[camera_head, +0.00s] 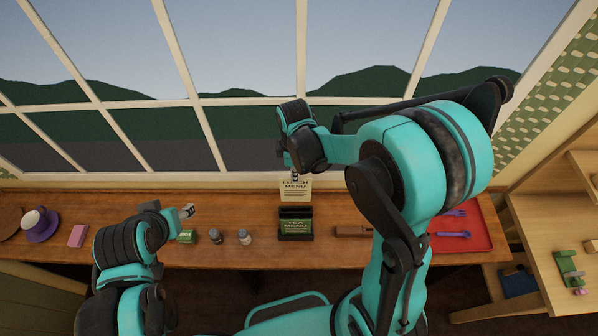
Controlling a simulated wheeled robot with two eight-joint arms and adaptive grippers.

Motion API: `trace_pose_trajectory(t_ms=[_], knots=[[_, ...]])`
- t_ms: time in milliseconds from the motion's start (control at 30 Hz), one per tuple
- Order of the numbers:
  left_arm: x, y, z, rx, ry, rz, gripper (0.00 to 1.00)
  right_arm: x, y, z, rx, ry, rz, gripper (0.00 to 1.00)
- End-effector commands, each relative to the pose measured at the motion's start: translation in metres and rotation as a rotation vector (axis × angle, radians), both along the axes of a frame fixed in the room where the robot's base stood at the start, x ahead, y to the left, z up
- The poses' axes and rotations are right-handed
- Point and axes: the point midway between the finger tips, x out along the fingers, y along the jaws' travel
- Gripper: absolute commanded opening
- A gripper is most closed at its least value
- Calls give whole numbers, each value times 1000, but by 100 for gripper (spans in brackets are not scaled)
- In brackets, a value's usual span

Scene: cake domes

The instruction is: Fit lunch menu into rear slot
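The lunch menu (295,191) is a cream card with dark lettering, upright just behind the black menu holder (296,238). My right gripper (295,177) points down at the card's top edge and appears shut on it. The tea menu (296,226), a green card, stands in the front of the holder. The holder's rear slot is hard to make out, and I cannot tell whether the card's lower edge touches the holder. My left gripper (188,211) is over the left half of the counter, away from the holder; its fingers are too small to read.
Below my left gripper lies a green item (187,237), with two small shakers (244,237) to its right. A red tray (475,238) with purple cutlery is right. Windows rise behind the counter.

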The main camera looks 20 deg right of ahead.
Motion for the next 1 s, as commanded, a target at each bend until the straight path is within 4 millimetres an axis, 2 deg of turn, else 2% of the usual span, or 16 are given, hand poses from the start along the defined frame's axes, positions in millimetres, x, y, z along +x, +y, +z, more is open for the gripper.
trace_pose_trajectory(t_ms=[467, 1000], knots=[[0, 0, -5, 0, 0, 0, 49, 0, 0, -2, 0, 1, 8, 0], [0, 0, -53, 0, 0, 0, 49, 0, 0, -53, 0, 1, 7, 0]])
